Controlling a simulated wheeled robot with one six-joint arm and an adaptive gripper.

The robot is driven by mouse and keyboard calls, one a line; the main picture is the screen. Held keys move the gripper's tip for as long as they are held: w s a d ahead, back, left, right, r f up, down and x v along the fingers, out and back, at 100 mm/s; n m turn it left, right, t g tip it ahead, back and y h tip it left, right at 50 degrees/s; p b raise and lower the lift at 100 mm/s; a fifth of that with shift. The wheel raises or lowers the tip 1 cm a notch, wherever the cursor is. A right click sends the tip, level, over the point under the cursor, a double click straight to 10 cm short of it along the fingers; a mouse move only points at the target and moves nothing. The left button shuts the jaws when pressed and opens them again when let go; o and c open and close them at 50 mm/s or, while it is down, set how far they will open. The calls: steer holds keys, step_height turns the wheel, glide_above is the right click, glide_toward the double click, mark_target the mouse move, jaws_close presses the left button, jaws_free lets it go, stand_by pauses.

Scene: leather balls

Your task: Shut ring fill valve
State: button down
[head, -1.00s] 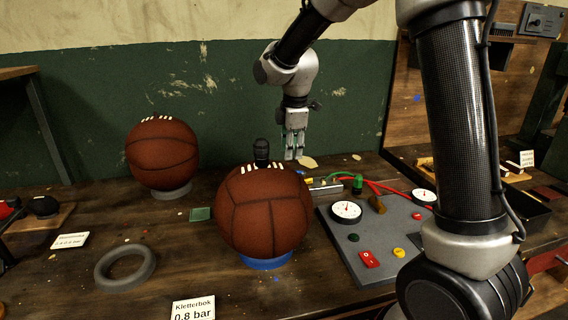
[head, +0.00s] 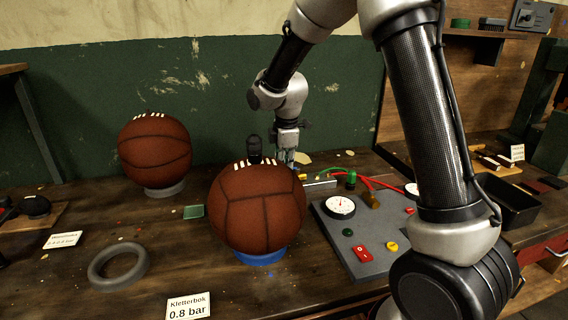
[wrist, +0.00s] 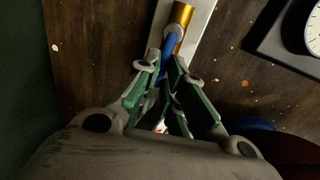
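In the wrist view a brass cylinder (wrist: 181,16) with a blue lever (wrist: 170,44), which looks like the ring fill valve, lies on a pale metal bar (wrist: 199,30). In the head view this bar (head: 321,183) shows behind the front ball, and the lever is hidden. My gripper (wrist: 166,66) points down over the bar's end. Its green-padded fingers are partly apart, with the blue lever between or just beyond the tips; contact cannot be told. In the head view my gripper (head: 287,162) is behind the front ball, its tips partly hidden.
A brown leather ball (head: 258,210) on a blue ring stands in front of my gripper. Another ball (head: 155,152) stands left. A grey panel (head: 345,240) with gauge (head: 340,207), red switch (head: 362,254) and red hoses is right. A loose grey ring (head: 118,265) lies front left.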

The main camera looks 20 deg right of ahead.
steer(key=shift+w+m, duration=0.15)
steer(key=shift+m, duration=0.15)
steer(key=m, duration=0.1)
steer(key=w+m, duration=0.1)
steer(key=m, duration=0.1)
steer(key=shift+w+h, duration=0.15)
steer(key=shift+h, duration=0.25)
steer(key=m, duration=0.1)
steer(key=w+m, duration=0.1)
steer(key=m, duration=0.3)
steer(key=shift+w+d+g+h, duration=0.3)
steer(key=shift+d+h, duration=0.1)
steer(key=shift+w+d+m+g+h, duration=0.1)
steer(key=shift+w+d+m+g, duration=0.3)
steer(key=shift+m, duration=1.15)
steer(key=shift+w+d+m+g+h, duration=0.15)
steer(key=shift+d+m, duration=0.45)
steer(key=shift+m, duration=1)
steer(key=shift+w+d+m+g+h, duration=0.1)
steer(key=shift+w+d+m+g, duration=0.3)
steer(key=shift+m, duration=1.15)
steer(key=shift+s+d, duration=0.15)
steer(key=c, duration=1.5)
jaws_free()
